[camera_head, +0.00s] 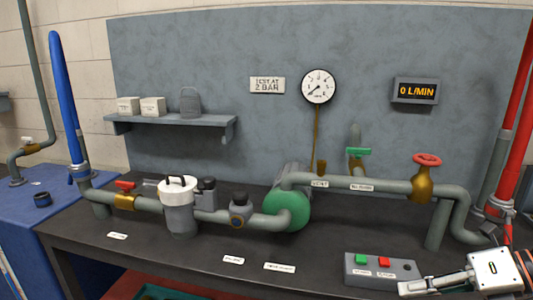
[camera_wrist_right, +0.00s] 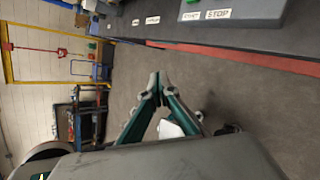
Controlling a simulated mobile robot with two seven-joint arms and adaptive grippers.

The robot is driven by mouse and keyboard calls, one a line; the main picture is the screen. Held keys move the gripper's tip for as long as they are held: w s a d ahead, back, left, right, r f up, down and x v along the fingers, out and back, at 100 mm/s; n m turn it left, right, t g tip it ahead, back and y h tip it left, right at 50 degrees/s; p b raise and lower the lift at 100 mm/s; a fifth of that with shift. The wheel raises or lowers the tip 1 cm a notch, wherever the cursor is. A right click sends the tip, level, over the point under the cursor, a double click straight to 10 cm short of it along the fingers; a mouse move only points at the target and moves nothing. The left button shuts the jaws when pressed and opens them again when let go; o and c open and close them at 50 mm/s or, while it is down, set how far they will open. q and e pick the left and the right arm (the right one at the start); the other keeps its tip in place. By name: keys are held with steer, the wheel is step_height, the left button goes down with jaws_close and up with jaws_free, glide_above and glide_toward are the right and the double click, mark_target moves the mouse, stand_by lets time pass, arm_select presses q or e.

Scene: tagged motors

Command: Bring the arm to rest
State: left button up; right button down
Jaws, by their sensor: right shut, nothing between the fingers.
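My right gripper (camera_head: 403,288) shows at the lower right of the head view, its arm coming in from the right edge. Its fingers point left, in front of the grey button box (camera_head: 405,271) with a green and a red button. In the right wrist view its two fingertips (camera_wrist_right: 154,87) meet, with nothing held between them. Past the fingers, that view shows grey floor. My left gripper is in neither view.
A dark bench (camera_head: 200,262) carries a pipe run with a green pump (camera_head: 287,208), a grey filter (camera_head: 179,212) and a red-handled valve (camera_head: 426,161). A shelf (camera_head: 180,122) holds small boxes. The wrist view shows open floor (camera_wrist_right: 215,75) and a trolley (camera_wrist_right: 88,118).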

steer(key=a+m+t+y+p, duration=0.1)
steer(key=a+m+t+y, duration=0.15)
steer(key=a+y, duration=0.3)
step_height(320, 180, down, 17)
steer(key=s+d+m+t+h+p, duration=0.15)
steer(key=m+t+h, duration=0.3)
steer(key=m, duration=0.75)
steer(key=d+m+t+h+p, duration=0.15)
steer(key=m+t+h, duration=0.3)
steer(key=m, duration=0.75)
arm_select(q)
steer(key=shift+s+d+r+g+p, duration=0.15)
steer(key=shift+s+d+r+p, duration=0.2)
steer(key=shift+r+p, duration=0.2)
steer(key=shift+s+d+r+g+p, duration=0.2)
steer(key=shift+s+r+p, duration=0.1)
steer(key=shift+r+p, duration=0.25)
arm_select(e)
steer(key=s+a+f+m+g+h, duration=0.1)
steer(key=s+a+f+m+g, duration=0.1)
steer(key=s+f, duration=0.4)
steer(key=s+a+f+m+g+h, duration=0.2)
steer(key=s+a+f+m+g, duration=0.1)
steer(key=s+f, duration=0.4)
step_height(320, 180, down, 3)
steer(key=shift+a+r+m+g, duration=0.15)
steer(key=shift+a+m+g, duration=0.2)
steer(key=shift+m+g, duration=0.35)
